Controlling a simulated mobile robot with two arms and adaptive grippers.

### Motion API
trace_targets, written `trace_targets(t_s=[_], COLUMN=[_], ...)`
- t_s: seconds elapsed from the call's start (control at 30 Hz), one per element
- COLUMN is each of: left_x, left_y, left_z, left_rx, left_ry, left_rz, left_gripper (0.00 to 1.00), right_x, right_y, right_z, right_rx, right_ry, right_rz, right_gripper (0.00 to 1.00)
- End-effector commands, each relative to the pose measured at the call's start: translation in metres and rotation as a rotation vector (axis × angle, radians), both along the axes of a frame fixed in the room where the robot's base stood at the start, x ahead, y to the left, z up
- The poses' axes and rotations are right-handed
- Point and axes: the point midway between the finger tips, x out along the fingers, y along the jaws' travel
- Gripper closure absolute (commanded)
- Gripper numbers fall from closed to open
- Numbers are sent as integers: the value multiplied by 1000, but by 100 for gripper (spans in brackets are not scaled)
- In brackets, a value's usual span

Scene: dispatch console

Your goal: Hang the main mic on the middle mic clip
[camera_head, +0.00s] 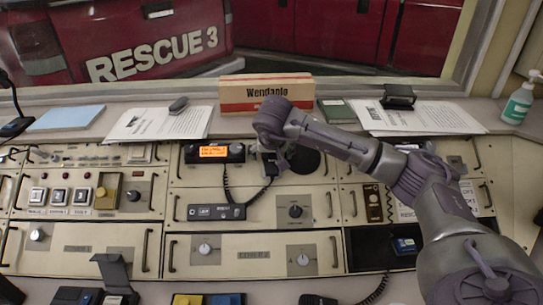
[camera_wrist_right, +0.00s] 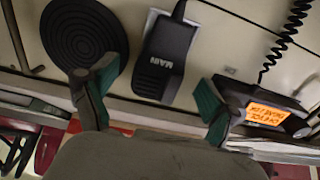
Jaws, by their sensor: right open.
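The main mic (camera_wrist_right: 168,52) is a black handset lettered MAIN, resting against the beige console panel in the right wrist view, its cord leaving at the top. In the head view the mic (camera_head: 268,162) shows only partly, below my right gripper (camera_head: 279,152). My right gripper also shows in the right wrist view (camera_wrist_right: 150,88), open and empty, its green-padded fingers spread to either side of the mic's near end, apart from it. I cannot make out the middle mic clip; it may be hidden. My left gripper is not in view.
A round black speaker (camera_wrist_right: 84,38) sits beside the mic. A radio with an orange display (camera_head: 214,152) is to its left in the head view. A black radio unit (camera_head: 217,211) with a coiled cord is below. A Wendanio box (camera_head: 266,93) stands on the ledge behind.

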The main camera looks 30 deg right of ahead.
Motion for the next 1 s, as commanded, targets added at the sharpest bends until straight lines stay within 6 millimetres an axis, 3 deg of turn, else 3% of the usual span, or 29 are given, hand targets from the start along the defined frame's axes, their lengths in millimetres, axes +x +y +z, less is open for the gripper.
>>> trace_targets(t_s=[0.23, 0.43, 0.63, 1.0], left_x=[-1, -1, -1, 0], left_y=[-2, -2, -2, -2], left_z=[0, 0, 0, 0], left_rx=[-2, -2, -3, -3], left_ry=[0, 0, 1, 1], left_rz=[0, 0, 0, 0], left_gripper=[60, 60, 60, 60], right_x=[-24, -40, -47, -48], right_y=[15, 25, 29, 29], right_z=[48, 76, 87, 87], right_rx=[0, 1, -1, -1], right_ry=[-8, -5, -3, -2], right_rz=[1, 1, -1, -1], right_gripper=[13, 13, 13, 13])
